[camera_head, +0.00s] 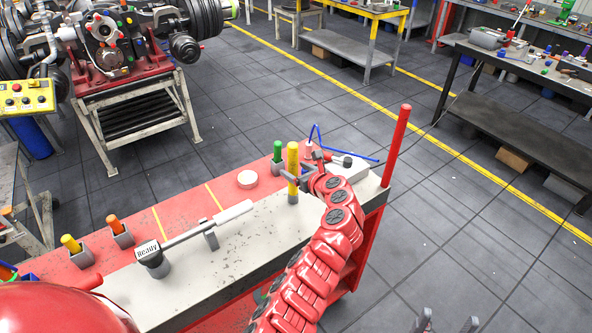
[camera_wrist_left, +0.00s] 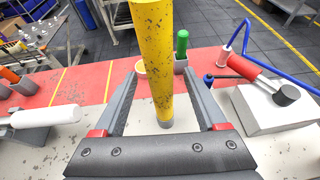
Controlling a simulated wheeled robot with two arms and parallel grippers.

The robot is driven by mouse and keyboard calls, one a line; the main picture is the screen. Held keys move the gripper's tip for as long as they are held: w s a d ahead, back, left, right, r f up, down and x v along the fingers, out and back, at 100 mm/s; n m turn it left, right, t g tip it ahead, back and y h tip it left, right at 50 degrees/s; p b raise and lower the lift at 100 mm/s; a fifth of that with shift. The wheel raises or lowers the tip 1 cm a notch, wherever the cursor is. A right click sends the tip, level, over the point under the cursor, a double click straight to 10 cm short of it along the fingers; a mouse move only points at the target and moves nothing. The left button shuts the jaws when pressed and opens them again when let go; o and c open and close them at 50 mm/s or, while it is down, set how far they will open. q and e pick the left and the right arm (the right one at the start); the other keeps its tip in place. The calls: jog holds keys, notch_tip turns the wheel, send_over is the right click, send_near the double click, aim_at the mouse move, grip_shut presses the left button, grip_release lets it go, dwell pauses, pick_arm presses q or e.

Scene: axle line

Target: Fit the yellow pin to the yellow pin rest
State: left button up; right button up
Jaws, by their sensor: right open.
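A tall yellow pin (camera_head: 293,158) stands upright at the right part of the bench. It fills the middle of the left wrist view (camera_wrist_left: 155,50), with a grey foot low down; I cannot tell whether that foot is part of a rest. My left gripper (camera_head: 294,175) is around the pin, with one finger on each side. In the left wrist view (camera_wrist_left: 160,80) gaps show between the fingers and the pin. A shorter yellow pin (camera_head: 70,243) stands in a grey block (camera_head: 82,258) at the bench's left. My right gripper (camera_head: 446,322) is open and empty at the bottom edge.
A green pin (camera_head: 277,150) and an orange pin (camera_head: 115,224) stand in grey blocks. A white-handled tool (camera_head: 205,229) lies across a support. A white disc (camera_head: 247,179) lies behind it. A tall red post (camera_head: 397,145) rises at the bench's right corner.

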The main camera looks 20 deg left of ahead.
pick_arm(q)
jog(key=shift+d, duration=0.1)
jog(key=b+v, duration=0.6)
jog(key=v, duration=1.1)
jog(key=shift+r, duration=0.15)
